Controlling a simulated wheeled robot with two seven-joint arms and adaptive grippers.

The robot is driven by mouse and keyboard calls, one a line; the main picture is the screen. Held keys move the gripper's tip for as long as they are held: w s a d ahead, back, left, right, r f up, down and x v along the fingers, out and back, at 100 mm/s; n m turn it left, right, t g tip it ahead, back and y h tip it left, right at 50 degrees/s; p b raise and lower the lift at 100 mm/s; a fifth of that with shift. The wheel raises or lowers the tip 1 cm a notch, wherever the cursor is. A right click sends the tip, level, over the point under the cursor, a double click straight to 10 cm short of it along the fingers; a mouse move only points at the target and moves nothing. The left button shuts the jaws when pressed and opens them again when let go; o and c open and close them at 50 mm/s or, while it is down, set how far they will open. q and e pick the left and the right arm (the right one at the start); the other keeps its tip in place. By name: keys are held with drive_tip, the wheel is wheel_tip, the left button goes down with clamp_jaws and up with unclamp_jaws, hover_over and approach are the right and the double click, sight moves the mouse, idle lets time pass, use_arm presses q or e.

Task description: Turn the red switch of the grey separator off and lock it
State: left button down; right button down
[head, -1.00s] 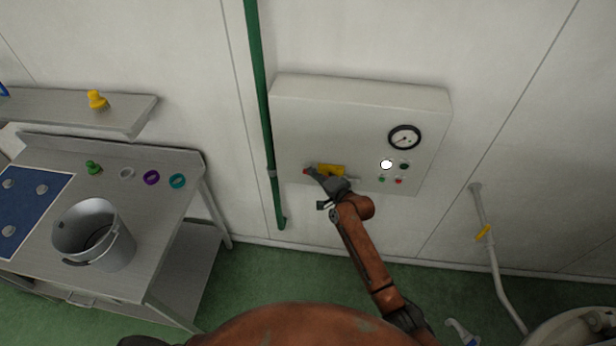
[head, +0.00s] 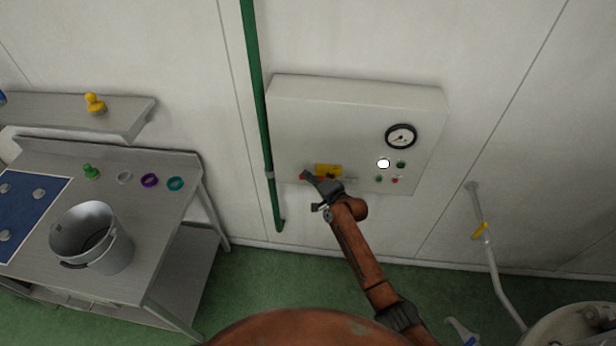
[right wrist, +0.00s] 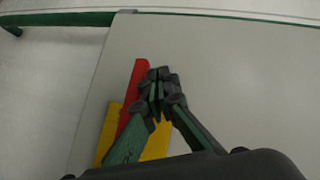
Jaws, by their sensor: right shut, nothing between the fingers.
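The grey control box (head: 350,105) hangs on the wall. On its lower left is a yellow plate (head: 328,169) with the red switch handle, whose red end (head: 303,177) shows left of my right gripper (head: 307,177). The right wrist view shows the red handle (right wrist: 134,95) slanting over the yellow plate (right wrist: 107,132). My right gripper (right wrist: 157,84) is shut and empty, its tips just right of the handle's upper part. I cannot tell whether they touch it. The gripper hides part of the plate and handle. My left gripper is out of view. No lock is recognisable.
The box also carries a gauge (head: 401,136), a white lamp (head: 383,163) and small green and red buttons. A green pipe (head: 259,110) runs down its left side. A metal table (head: 165,220) at left holds a bucket (head: 92,236) and small coloured items.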

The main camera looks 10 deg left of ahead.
drive_tip(key=shift+r, duration=0.15)
drive_tip(key=s+r+p, duration=0.3)
drive_tip(key=s+r, duration=0.4)
drive_tip(key=r, duration=0.3)
drive_tip(key=shift+d+r, duration=0.15)
drive_tip(key=shift+r, duration=0.25)
